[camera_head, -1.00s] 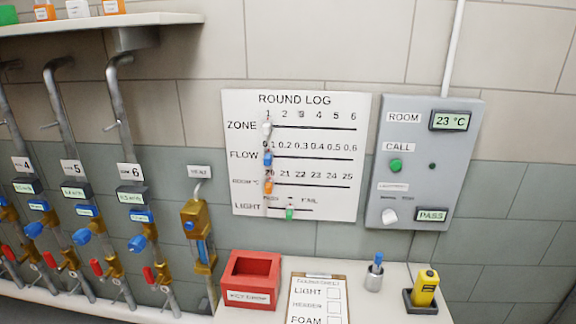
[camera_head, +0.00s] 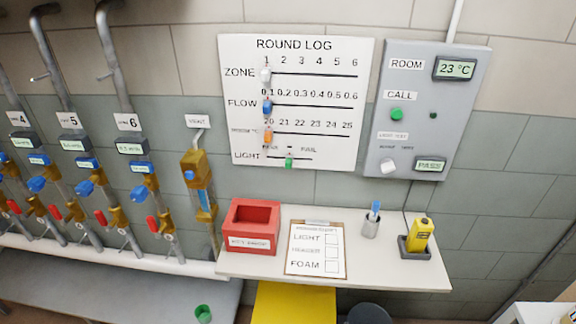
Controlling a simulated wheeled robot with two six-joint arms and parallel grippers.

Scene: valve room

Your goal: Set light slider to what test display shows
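The white ROUND LOG board (camera_head: 330,60) hangs on the wall at centre. Its bottom row, LIGHT, has a green slider (camera_head: 289,162) near the middle of a short track, between the left label, which is hard to read, and FAIL on the right. The grey panel (camera_head: 452,120) to its right carries the test display (camera_head: 430,165), which reads PASS. A white knob (camera_head: 389,166) sits left of that display. Neither of my grippers is in view.
A white shelf (camera_head: 375,270) below holds a red box (camera_head: 251,248), a clipboard (camera_head: 316,277), a cup with a blue-topped pen (camera_head: 371,227) and a yellow device (camera_head: 419,236) in a dark holder. Pipes with valves line the left wall. A yellow object (camera_head: 294,303) stands below the shelf.

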